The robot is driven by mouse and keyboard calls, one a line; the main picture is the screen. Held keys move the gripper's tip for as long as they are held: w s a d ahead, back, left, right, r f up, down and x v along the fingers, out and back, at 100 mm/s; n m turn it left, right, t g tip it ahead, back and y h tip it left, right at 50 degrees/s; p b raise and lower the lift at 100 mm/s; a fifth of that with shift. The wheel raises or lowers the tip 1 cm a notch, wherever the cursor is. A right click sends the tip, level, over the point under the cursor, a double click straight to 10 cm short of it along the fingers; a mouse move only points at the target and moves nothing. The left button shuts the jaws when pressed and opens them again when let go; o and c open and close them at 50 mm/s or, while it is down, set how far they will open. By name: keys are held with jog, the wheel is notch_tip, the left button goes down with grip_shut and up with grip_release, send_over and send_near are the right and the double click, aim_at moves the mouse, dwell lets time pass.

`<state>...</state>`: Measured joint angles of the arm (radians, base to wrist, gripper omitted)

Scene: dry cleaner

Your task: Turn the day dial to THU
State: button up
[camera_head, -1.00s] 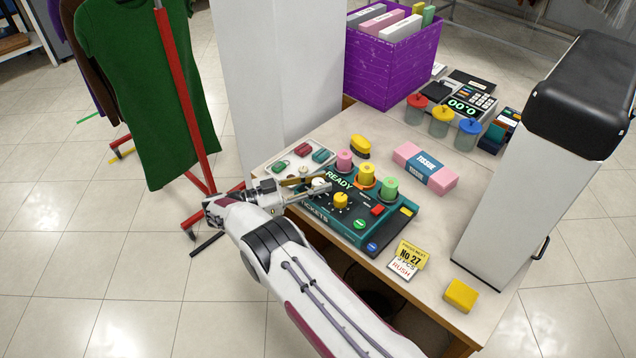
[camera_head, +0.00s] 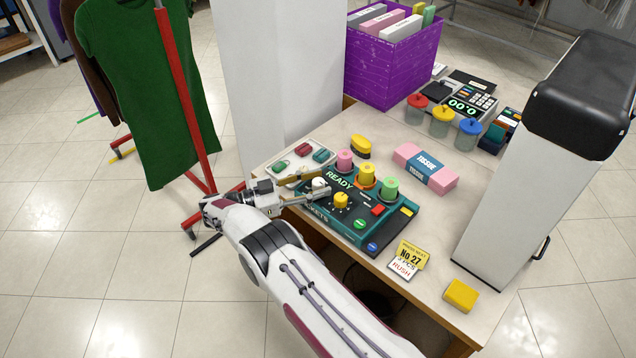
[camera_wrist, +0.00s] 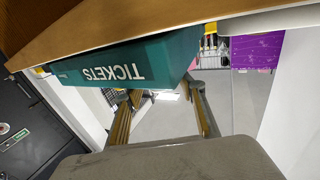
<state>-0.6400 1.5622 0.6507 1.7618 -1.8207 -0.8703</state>
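The teal ticket machine (camera_head: 386,238) sits at the table's front left edge, with a lit READY display (camera_head: 340,180). A white knob (camera_head: 318,184) is at its left end, and a yellow pointer knob (camera_head: 340,200) with marks around it is right of that. Day lettering is too small to read, so I cannot tell which knob is the day dial or its setting. My gripper (camera_head: 311,187) is at the machine's left end, fingers apart beside the white knob; contact is unclear. In the wrist view my gripper (camera_wrist: 160,92) is open, below the upside-down TICKETS face (camera_wrist: 105,73).
Pink, yellow and green spools (camera_head: 367,172) stand along the machine's back. A tray (camera_head: 277,168) of small items is behind my gripper. A tissue pack (camera_head: 425,168) and ticket cards (camera_head: 411,257) lie to the right. A red garment rack (camera_head: 184,100) stands left.

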jog(key=shift+v, duration=2.15)
jog(key=shift+d+r, duration=0.1)
jog(key=shift+r, duration=3.35)
jog(key=r, duration=0.1)
jog(key=n+t+y, duration=0.7)
jog(key=t, duration=0.2)
send_near(313, 185)
jog(key=shift+s+d+x, duration=0.1)
jog(key=shift+d+x, duration=0.05)
jog(key=shift+x, duration=0.75)
jog(key=shift+s+d+x, duration=0.1)
jog(key=shift+d+x, duration=0.1)
jog(key=shift+x, duration=0.75)
